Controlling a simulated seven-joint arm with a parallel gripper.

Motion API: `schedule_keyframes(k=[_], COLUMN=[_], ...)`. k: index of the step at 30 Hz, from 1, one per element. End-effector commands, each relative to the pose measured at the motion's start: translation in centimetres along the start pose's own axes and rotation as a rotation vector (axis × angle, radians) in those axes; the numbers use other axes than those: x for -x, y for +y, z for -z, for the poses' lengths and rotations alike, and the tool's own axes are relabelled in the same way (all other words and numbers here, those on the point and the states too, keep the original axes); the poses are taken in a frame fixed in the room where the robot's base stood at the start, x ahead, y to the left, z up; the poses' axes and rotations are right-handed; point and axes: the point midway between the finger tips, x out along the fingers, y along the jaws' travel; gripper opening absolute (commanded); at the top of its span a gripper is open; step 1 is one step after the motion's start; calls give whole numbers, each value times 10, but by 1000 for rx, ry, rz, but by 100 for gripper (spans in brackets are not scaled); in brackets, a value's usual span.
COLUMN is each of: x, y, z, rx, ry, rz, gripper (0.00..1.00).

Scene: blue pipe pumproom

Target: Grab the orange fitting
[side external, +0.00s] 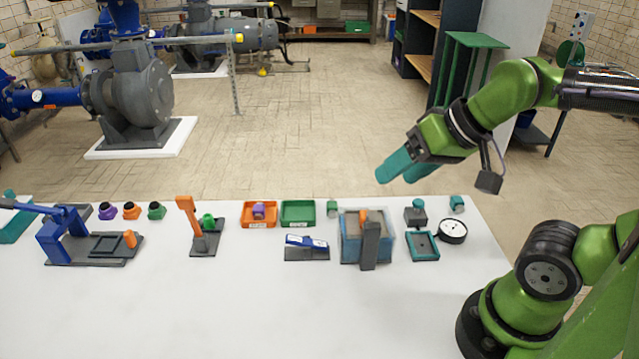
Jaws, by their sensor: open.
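The orange fitting (131,211) stands near the back edge of the white table, at the left. It is between a purple fitting (107,211) and a green fitting (157,211), with small gaps on both sides. My gripper (402,172) with teal fingers is open and empty. It is held in the air above the table's right half, far to the right of the orange fitting. Nothing is between its fingers.
A blue lever device (62,240) stands left of the fittings, and an orange-handled device (187,210) right of them. Further right are an orange tray (259,222), a green tray (298,222), a blue box (352,250) and a round gauge (452,231). The table's front is clear.

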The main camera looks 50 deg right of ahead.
Motion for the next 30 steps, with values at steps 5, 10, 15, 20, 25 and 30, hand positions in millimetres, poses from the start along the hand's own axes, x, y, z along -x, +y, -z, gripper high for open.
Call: schedule_keyframes(k=[5,10,15,20,25,30], x=[-2,-19,-40,-55,-48,-50], y=[1,1,5,12,16,20], z=[-1,12,43,71,89,80], rx=[-1,-10,-93,-224,-366,-418], ry=[-11,-93,-258,-384,-426,-442], rz=[-4,-50,-182,-344,-469,-496], gripper=[60,60,60,60,60,60])
